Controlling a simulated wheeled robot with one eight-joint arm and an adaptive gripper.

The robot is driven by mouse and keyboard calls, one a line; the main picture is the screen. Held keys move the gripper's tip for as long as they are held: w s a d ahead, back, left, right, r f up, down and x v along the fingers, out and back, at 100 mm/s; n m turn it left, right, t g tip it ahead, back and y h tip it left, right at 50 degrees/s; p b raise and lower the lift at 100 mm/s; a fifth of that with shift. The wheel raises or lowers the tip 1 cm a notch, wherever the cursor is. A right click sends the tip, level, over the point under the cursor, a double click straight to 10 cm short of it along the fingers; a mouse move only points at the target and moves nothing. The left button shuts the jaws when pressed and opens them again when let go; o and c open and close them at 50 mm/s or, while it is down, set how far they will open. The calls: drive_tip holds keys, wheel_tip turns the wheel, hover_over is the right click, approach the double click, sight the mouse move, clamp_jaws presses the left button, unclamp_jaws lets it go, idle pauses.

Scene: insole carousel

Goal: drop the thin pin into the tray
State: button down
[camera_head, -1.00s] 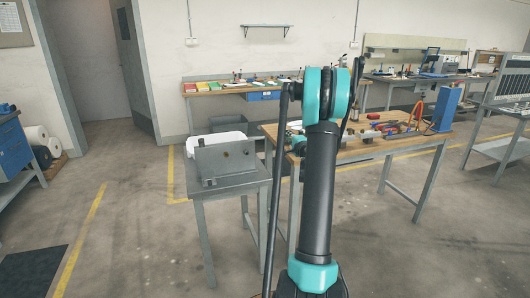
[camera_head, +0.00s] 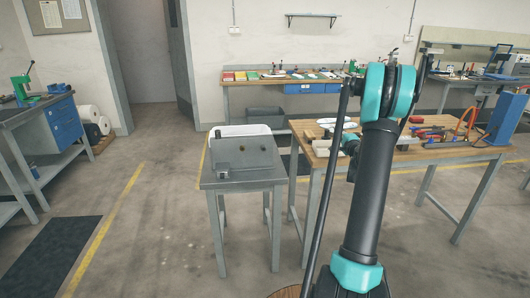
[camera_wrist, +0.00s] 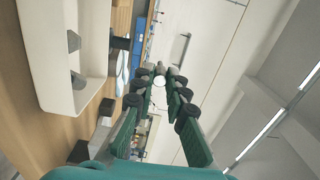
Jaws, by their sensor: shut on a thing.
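My gripper (camera_wrist: 157,84) shows in the wrist view with its green fingers brought together around a small pale round end, which looks like the thin pin (camera_wrist: 159,81) seen end-on. The pin's length cannot be made out. A white tray (camera_wrist: 38,50) with dark grey pieces in it lies left of the fingers, apart from them. In the head view a white tray (camera_head: 222,131) stands on the small grey table, partly behind a grey metal block with holes (camera_head: 246,158). I cannot tell whether both views show the same tray.
A wooden bench (camera_head: 425,154) with tools and a blue upright stand (camera_head: 501,119) is right of the small grey table (camera_head: 226,183). A blue drawer cabinet (camera_head: 62,128) stands at the left. The floor (camera_head: 160,235) left of the small table is clear.

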drive_tip(key=shift+f, duration=1.2)
drive_tip(key=shift+a, duration=0.1)
drive_tip(key=c, duration=1.5)
unclamp_jaws()
drive_tip(key=shift+o, duration=0.2)
